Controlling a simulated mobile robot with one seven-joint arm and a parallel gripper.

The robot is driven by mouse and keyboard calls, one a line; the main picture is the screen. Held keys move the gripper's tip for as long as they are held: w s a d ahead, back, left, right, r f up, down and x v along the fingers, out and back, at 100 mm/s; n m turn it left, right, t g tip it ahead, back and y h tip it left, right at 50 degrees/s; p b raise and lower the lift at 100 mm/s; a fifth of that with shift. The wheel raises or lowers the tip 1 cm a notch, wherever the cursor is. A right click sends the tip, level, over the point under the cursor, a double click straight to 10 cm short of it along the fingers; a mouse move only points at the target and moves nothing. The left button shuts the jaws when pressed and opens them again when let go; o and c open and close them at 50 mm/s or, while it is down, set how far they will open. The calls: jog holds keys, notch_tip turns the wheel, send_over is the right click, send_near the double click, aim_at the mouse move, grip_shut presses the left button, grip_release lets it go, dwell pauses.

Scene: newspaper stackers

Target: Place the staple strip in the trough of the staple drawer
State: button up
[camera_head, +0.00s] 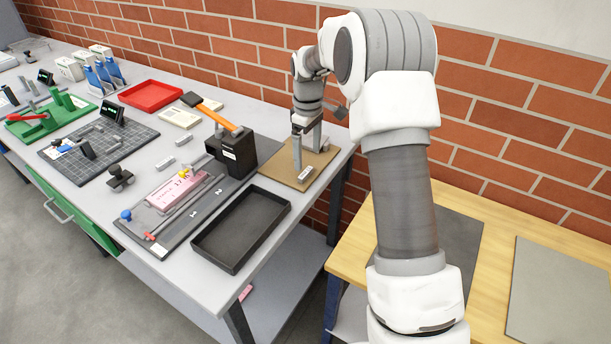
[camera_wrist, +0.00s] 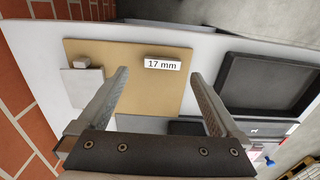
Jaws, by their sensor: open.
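My gripper (camera_head: 307,163) is open over the brown board (camera_head: 285,178) at the table's right end, with nothing between its fingers. In the wrist view its fingers (camera_wrist: 159,73) frame a small block labelled "17 mm" (camera_wrist: 162,64) on that board. Two small grey bars (camera_head: 165,162) (camera_head: 183,140) lie on the table left of the black stapler body (camera_head: 232,155) with an orange lever; I cannot tell whether either is the staple strip. A long narrow rail (camera_head: 180,212) with a red piece lies along the dark base plate; it may be the staple drawer, but its trough is not clear.
A black tray (camera_head: 200,244) lies in front, beside the base plate bearing a pink booklet (camera_head: 180,190). A red tray (camera_head: 150,95) and a gridded mat (camera_head: 70,160) lie farther left. A brick wall (camera_head: 240,45) runs behind; a wooden table (camera_head: 490,220) stands right.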

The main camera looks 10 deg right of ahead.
aim_at(306, 172)
jog(key=f, duration=0.5)
jog(key=shift+a+f, duration=0.3)
jog(key=shift+c, duration=0.2)
jog(key=c, duration=1.2)
jog(key=shift+c, duration=0.2)
jog(key=shift+r, duration=0.1)
